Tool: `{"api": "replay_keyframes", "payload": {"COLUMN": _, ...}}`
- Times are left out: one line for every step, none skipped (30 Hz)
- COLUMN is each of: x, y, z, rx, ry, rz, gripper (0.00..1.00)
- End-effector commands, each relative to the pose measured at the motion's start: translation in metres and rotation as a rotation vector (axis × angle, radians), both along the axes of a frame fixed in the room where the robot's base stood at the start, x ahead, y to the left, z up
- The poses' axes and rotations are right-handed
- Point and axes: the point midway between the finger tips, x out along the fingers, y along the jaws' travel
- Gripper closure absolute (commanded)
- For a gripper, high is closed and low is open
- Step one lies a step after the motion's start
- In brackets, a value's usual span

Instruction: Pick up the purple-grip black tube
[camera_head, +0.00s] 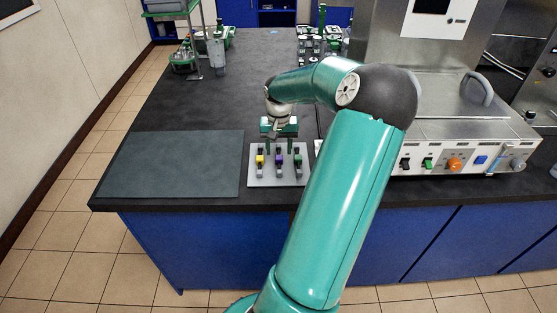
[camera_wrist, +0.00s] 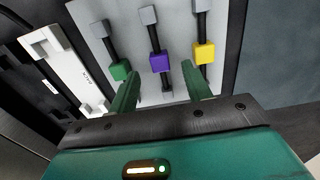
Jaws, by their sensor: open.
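The purple-grip black tube (camera_wrist: 158,62) lies in the middle of a light grey rack, between a green-grip tube (camera_wrist: 119,70) and a yellow-grip tube (camera_wrist: 203,52). In the head view the purple grip (camera_head: 279,160) is the middle one of the row. My gripper (camera_wrist: 162,85) is open, its two green fingers apart, with the purple grip seen between and just beyond their tips. The fingers look clear of the tube, and nothing is held. In the head view my gripper (camera_head: 278,145) is over the back part of the rack (camera_head: 263,181).
A dark mat (camera_head: 170,165) lies left of the rack on the black bench. A machine with knobs and switches (camera_head: 455,163) stands to the right. A white labelled part (camera_wrist: 62,68) is beside the rack. Green-and-white equipment (camera_head: 318,42) stands at the back.

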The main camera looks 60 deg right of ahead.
Motion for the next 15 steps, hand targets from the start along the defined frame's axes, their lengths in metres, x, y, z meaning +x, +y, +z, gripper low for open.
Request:
{"api": "replay_keyframes", "payload": {"x": 0.0, "y": 0.0, "z": -0.009, "rx": 0.006, "ry": -0.001, "rz": 0.0, "gripper": 0.51}}
{"api": "replay_keyframes", "payload": {"x": 0.0, "y": 0.0, "z": -0.014, "rx": 0.006, "ry": -0.001, "rz": 0.0, "gripper": 0.51}}
{"api": "replay_keyframes", "payload": {"x": 0.0, "y": 0.0, "z": -0.019, "rx": 0.005, "ry": -0.001, "rz": 0.0, "gripper": 0.51}}
{"api": "replay_keyframes", "payload": {"x": 0.0, "y": 0.0, "z": -0.024, "rx": 0.006, "ry": 0.0, "rz": -0.001, "gripper": 0.51}}
{"api": "replay_keyframes", "payload": {"x": 0.001, "y": 0.0, "z": -0.027, "rx": 0.005, "ry": 0.0, "rz": 0.0, "gripper": 0.51}}
{"api": "replay_keyframes", "payload": {"x": 0.001, "y": 0.0, "z": -0.031, "rx": 0.004, "ry": 0.0, "rz": 0.001, "gripper": 0.51}}
{"api": "replay_keyframes", "payload": {"x": 0.002, "y": 0.0, "z": -0.034, "rx": 0.004, "ry": 0.0, "rz": 0.001, "gripper": 0.51}}
{"api": "replay_keyframes", "payload": {"x": 0.002, "y": 0.0, "z": -0.035, "rx": 0.003, "ry": -0.001, "rz": 0.001, "gripper": 0.51}}
{"api": "replay_keyframes", "payload": {"x": 0.002, "y": 0.0, "z": -0.036, "rx": 0.001, "ry": 0.0, "rz": 0.001, "gripper": 0.51}}
{"api": "replay_keyframes", "payload": {"x": 0.002, "y": 0.0, "z": -0.036, "rx": 0.001, "ry": 0.0, "rz": 0.001, "gripper": 0.51}}
{"api": "replay_keyframes", "payload": {"x": 0.001, "y": 0.0, "z": -0.036, "rx": 0.001, "ry": 0.0, "rz": 0.001, "gripper": 0.51}}
{"api": "replay_keyframes", "payload": {"x": 0.001, "y": 0.0, "z": -0.036, "rx": 0.001, "ry": 0.0, "rz": 0.001, "gripper": 0.51}}
{"api": "replay_keyframes", "payload": {"x": 0.001, "y": 0.0, "z": -0.036, "rx": 0.001, "ry": 0.0, "rz": 0.001, "gripper": 0.51}}
{"api": "replay_keyframes", "payload": {"x": 0.001, "y": 0.0, "z": -0.036, "rx": 0.001, "ry": 0.0, "rz": 0.001, "gripper": 0.51}}
{"api": "replay_keyframes", "payload": {"x": 0.001, "y": 0.0, "z": -0.036, "rx": 0.001, "ry": 0.0, "rz": 0.001, "gripper": 0.51}}
